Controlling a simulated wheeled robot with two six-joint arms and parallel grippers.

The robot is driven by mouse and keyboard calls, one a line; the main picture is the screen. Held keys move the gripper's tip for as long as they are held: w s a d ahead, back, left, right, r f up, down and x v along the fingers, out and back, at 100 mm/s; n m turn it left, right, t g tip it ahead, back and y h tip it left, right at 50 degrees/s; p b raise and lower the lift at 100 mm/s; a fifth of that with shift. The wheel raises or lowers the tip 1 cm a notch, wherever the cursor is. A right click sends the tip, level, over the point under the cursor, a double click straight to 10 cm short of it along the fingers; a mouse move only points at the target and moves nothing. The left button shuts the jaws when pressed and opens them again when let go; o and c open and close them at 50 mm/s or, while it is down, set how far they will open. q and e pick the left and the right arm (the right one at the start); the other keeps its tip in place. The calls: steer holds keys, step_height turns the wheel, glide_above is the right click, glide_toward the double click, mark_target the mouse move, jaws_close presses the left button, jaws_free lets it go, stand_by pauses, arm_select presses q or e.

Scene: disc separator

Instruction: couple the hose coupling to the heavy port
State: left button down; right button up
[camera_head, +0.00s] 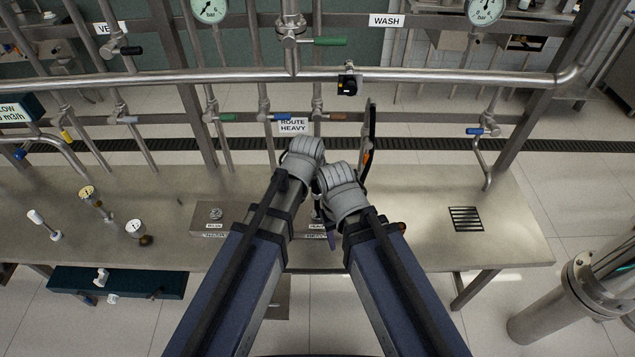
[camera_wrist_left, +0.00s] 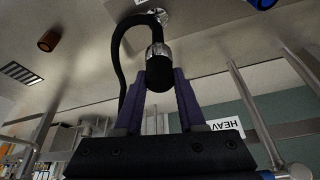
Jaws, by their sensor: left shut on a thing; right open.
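In the left wrist view my left gripper (camera_wrist_left: 161,84) has its purple fingers shut on the black hose coupling (camera_wrist_left: 160,72), which has a chrome collar. A black hose (camera_wrist_left: 118,48) arches up beside it. A chrome fitting (camera_wrist_left: 158,16) shows beyond the collar; I cannot tell whether they touch. In the head view my left wrist (camera_head: 303,162) covers its own fingers and the coupling. My right gripper (camera_head: 331,232) is beside it, open, with one purple finger showing low over the bench block. I cannot make out the heavy port; the wrists cover that area.
A "ROUTE HEAVY" sign (camera_head: 293,126) hangs behind my wrists, with pipes and valves along the back. The bench right of my arms is mostly clear.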

mark_target(317, 194)
arm_select(q)
steer(key=shift+f+b, duration=2.35)
steer(key=shift+f, duration=0.15)
steer(key=shift+f+b, duration=0.75)
steer(key=shift+f+b, duration=0.95)
steer(key=shift+c, duration=2)
jaws_free()
steer(key=shift+r, duration=0.1)
